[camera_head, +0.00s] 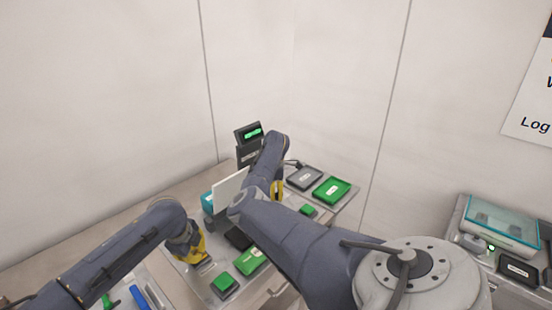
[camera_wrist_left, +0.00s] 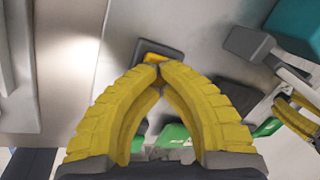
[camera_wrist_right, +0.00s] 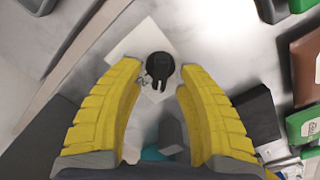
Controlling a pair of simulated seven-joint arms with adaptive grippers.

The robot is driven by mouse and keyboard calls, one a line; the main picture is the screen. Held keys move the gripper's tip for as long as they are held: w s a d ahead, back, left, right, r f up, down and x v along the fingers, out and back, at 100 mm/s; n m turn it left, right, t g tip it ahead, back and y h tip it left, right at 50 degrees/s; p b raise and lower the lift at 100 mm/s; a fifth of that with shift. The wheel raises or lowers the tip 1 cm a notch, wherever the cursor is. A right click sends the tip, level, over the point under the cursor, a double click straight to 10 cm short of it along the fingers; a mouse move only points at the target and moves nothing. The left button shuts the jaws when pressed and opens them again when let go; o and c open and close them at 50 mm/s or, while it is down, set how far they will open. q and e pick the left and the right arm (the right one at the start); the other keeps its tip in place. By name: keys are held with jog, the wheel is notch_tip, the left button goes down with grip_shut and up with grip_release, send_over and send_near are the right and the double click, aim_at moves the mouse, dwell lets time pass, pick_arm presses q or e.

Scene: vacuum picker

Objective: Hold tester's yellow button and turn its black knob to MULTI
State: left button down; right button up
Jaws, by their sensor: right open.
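My left gripper (camera_wrist_left: 158,72) has its yellow fingertips together at a dark box (camera_wrist_left: 172,50) with a yellow button (camera_wrist_left: 154,58). I cannot tell whether the tips press the button. In the head view this gripper (camera_head: 200,262) points down at the table's front left. My right gripper (camera_wrist_right: 159,66) is open, its fingertips apart on either side of a round black knob (camera_wrist_right: 158,65) with a forked pointer. I cannot tell how far above the knob they are. In the head view the right gripper (camera_head: 277,190) is mostly behind my arm, and the knob is hidden. No MULTI label is readable.
A display with green digits (camera_head: 250,133) stands at the back. A white upright plate (camera_head: 229,188) is left of my right arm. Green boxes (camera_head: 332,190) and dark trays (camera_head: 304,178) crowd the table. A teal-lidded case (camera_head: 502,222) is far right.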

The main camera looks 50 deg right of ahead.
pick_arm(q)
jog(key=shift+a+f, duration=0.1)
jog(key=shift+f, duration=0.05)
pick_arm(e)
jog(key=shift+f, duration=0.1)
grip_shut()
jog(key=shift+m, duration=0.4)
jog(key=m, duration=0.4)
jog(key=shift+w+d, duration=0.1)
jog(key=shift+d, duration=0.05)
jog(key=m, duration=0.4)
jog(key=shift+d+m, duration=0.15)
jog(key=shift+m, duration=0.15)
jog(key=m, duration=0.4)
jog(key=shift+d, duration=0.15)
jog(key=shift+d+m, duration=0.1)
jog(key=shift+m, duration=2.1)
